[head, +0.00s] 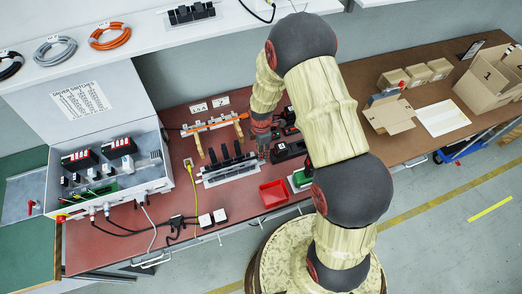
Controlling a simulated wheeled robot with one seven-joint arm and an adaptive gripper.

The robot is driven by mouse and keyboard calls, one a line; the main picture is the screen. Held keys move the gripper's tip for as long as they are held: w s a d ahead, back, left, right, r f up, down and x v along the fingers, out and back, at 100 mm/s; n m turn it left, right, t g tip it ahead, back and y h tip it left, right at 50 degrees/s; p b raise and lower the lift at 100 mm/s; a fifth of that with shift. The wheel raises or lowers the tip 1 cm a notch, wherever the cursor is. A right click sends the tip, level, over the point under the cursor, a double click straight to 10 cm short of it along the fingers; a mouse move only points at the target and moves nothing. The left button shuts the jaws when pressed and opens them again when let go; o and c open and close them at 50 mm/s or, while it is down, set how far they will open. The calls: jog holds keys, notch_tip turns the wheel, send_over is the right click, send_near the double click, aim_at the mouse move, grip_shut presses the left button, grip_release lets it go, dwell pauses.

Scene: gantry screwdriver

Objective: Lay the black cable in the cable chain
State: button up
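What looks like the cable chain (229,169) is a row of upright black pieces on a pale base, in the middle of the red-brown bench. Black cables (122,232) run from the front of the open grey switch box along the bench's front left. A coil of black cable (10,66) also lies at the far left end of the white shelf. I cannot tell which of these is the task's cable. My gripper (263,150) points down just right of the chain, beside some dark tools. Its fingers are too small and dark to tell whether they are open or hold anything.
The open switch box (110,172) stands at left. An orange rail fixture (212,123) is behind the chain, a red tray (273,193) in front. Grey (55,50) and orange (110,36) coils lie on the shelf. Cardboard boxes (490,78) stand at right.

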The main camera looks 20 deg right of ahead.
notch_tip(320, 180, up, 11)
jog(key=shift+r, duration=0.2)
dwell(0.7)
jog(key=s+r+m+t+b, duration=0.1)
jog(key=s+r+m+t, duration=0.1)
jog(key=s+r+m, duration=0.7)
jog(key=s+r+m+t, duration=0.3)
jog(key=s+r+m, duration=0.6)
jog(key=r, duration=1.2)
jog(key=s, duration=0.4)
jog(key=shift+a+t+b, duration=0.2)
jog(key=shift+t+b, duration=0.1)
jog(key=shift+b, duration=0.05)
